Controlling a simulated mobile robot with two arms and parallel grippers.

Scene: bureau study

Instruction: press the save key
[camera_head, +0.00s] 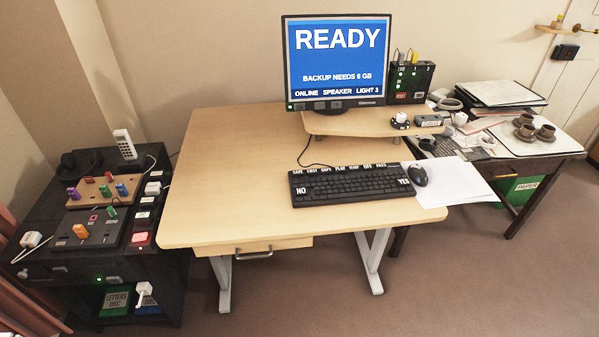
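The black keyboard (352,187) lies on the wooden desk, below the monitor (338,60). White labels run along its top edge. The leftmost one, at the keyboard's top left corner, appears to read SAVE (298,172). The small key there is too small to make out in detail. Large white words NO and YES mark the keyboard's lower left and right. The monitor shows READY, BACKUP NEEDS 6 GB, and a line with ONLINE, SPEAKER and LIGHT 3. Neither of my grippers is in view.
A mouse (417,175) and white papers (455,183) lie right of the keyboard. The desk's left part (225,180) is bare. A dark cabinet (60,275) with switch panels stands at left. A cluttered side table (540,146) with cups stands at right.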

